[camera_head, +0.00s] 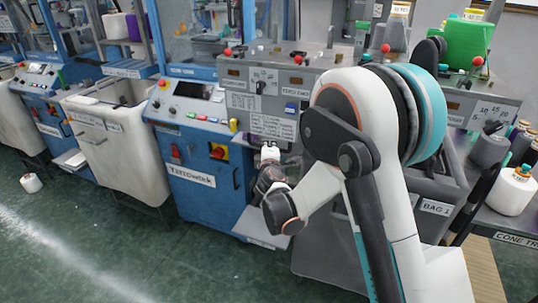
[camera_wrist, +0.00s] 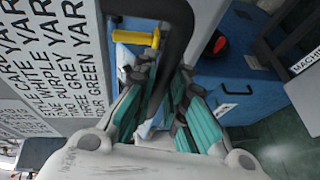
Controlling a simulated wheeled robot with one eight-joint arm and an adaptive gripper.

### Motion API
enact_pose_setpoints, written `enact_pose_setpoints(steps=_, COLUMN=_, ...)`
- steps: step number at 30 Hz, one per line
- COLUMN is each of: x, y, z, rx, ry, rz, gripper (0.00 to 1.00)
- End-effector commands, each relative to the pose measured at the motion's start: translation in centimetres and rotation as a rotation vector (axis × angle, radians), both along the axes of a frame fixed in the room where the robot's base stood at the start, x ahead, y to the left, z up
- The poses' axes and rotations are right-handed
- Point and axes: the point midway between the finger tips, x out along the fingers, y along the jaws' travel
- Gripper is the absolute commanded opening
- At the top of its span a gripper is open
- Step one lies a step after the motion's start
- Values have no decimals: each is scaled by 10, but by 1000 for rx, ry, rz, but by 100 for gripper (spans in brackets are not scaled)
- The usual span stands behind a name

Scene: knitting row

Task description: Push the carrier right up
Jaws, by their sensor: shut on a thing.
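In the wrist view my gripper (camera_wrist: 165,85) has its teal-padded fingers on both sides of a dark, curved handle (camera_wrist: 178,32) that runs up to the top of the picture. The fingers are shut on it, and the grip itself is partly hidden. I cannot tell whether this handle belongs to the carrier. A yellow bar (camera_wrist: 136,38) is just left of the handle. In the head view my gripper (camera_head: 268,153) reaches to the front of the grey machine below its printed panel (camera_head: 272,126); what it holds is too small to make out there.
A pale bin (camera_head: 118,150) stands further left. Yarn cones (camera_head: 512,192) sit at the right. Green floor is open at the front left, where one cone (camera_head: 31,183) lies.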

Motion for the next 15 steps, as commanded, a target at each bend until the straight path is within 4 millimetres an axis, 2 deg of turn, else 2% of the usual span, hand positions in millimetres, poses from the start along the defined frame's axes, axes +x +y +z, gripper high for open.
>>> enact_pose_setpoints(steps=1, x=0, y=0, z=15, rx=0, ry=-1, rz=1, gripper=0)
enact_pose_setpoints(steps=15, x=0, y=0, z=104, rx=0, ry=-1, rz=1, gripper=0)
